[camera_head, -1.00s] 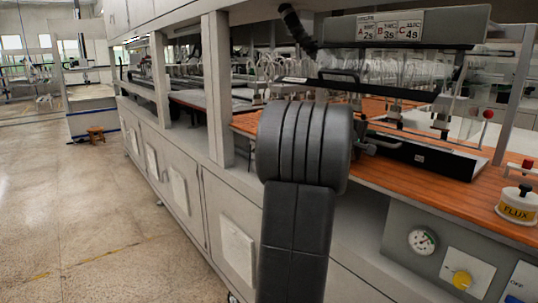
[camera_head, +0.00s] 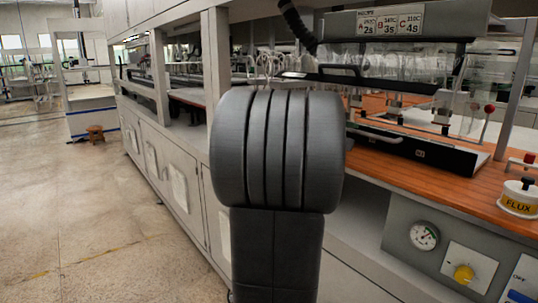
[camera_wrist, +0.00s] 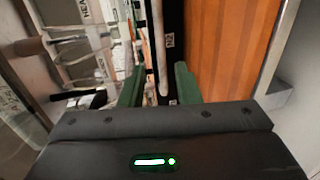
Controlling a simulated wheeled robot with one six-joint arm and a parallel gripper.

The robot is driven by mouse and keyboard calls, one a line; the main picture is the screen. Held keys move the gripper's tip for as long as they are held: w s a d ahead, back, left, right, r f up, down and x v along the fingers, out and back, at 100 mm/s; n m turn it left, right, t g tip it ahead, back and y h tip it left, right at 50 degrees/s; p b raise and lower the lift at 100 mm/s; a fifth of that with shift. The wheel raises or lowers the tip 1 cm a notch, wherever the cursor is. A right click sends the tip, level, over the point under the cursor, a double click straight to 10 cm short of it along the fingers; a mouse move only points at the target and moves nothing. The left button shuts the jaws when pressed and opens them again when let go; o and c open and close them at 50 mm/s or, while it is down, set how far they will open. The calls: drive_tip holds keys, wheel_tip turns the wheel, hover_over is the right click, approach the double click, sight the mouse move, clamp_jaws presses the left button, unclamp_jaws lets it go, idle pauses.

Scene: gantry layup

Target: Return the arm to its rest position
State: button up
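My arm (camera_head: 278,150) stands large in the middle of the head view, in front of the bench. My gripper is hidden behind it there. In the wrist view, my gripper (camera_wrist: 158,84) shows two green fingers standing apart. I see nothing held between them. Past the fingers are a black bar with a white marking, a pale rod and, to the right, the orange wooden bench top (camera_wrist: 235,60).
The bench (camera_head: 470,185) carries a black handled frame (camera_head: 370,80) and a FLUX jar (camera_head: 519,198). A stool (camera_head: 95,133) stands far left. The floor at left is clear.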

sight(367, 133)
drive_tip(key=p+x, duration=0.2)
drive_tip(key=x, duration=0.8)
drive_tip(key=shift+r, duration=0.15)
drive_tip(key=f+p+v, duration=0.1)
drive_tip(key=p+v, duration=0.1)
drive_tip(key=v, duration=1.2)
drive_tip(key=f+p+v, duration=0.2)
drive_tip(key=p+v, duration=0.1)
drive_tip(key=v, duration=1.1)
drive_tip(key=shift+s+a+f, duration=0.25)
drive_tip(key=shift+s+a, duration=0.2)
drive_tip(key=shift+a, duration=0.2)
